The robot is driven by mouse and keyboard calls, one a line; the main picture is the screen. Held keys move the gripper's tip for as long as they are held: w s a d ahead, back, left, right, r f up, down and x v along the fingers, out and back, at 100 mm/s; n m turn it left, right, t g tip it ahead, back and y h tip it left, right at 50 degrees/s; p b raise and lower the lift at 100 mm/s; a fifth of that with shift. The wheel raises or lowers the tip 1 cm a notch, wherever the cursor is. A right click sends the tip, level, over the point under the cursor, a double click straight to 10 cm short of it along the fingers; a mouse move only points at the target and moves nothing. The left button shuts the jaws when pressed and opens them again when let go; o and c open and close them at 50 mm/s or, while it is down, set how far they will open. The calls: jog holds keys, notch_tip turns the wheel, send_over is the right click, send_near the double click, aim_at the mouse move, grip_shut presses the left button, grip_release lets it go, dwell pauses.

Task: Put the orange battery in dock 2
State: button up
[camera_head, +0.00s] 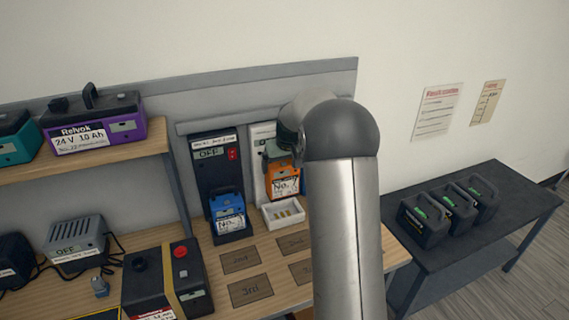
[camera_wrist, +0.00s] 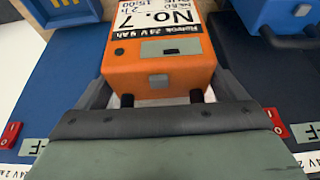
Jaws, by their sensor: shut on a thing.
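The orange battery (camera_head: 284,184), labelled No. 7, is held upright by my gripper (camera_head: 275,152). It hangs in front of a pale dock panel (camera_head: 260,135), above a white dock tray (camera_head: 270,222) with brass contacts. The tray looks empty. In the wrist view, the orange battery (camera_wrist: 160,72) sits between the two fingers of my gripper (camera_wrist: 162,98), and its lower part is out of sight. I cannot read which dock is number 2. My arm hides the area right of the battery in the head view.
Left is a dark dock (camera_head: 209,160) holding a blue battery (camera_head: 227,212). Dark batteries (camera_head: 425,220) stand on the right table. Marked mats (camera_head: 250,290) lie on the front bench.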

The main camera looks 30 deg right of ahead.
aim_at(283, 187)
jog(key=shift+f+b, duration=1.45)
jog(key=shift+f, duration=1.3)
jog(key=shift+s+b, duration=0.1)
jog(key=shift+b, duration=0.35)
jog(key=shift+f+b, duration=1.3)
jog(key=shift+f, duration=0.45)
dwell(0.5)
jog(key=o, duration=1.8)
jog(key=shift+c, duration=0.2)
jog(key=shift+s+f, duration=0.1)
jog(key=shift+f, duration=0.05)
jog(key=d+p+v, duration=0.1)
jog(key=p+v, duration=0.2)
jog(key=v, duration=2.3)
jog(key=shift+a+r+p, duration=0.4)
jog(key=shift+a+r, duration=0.05)
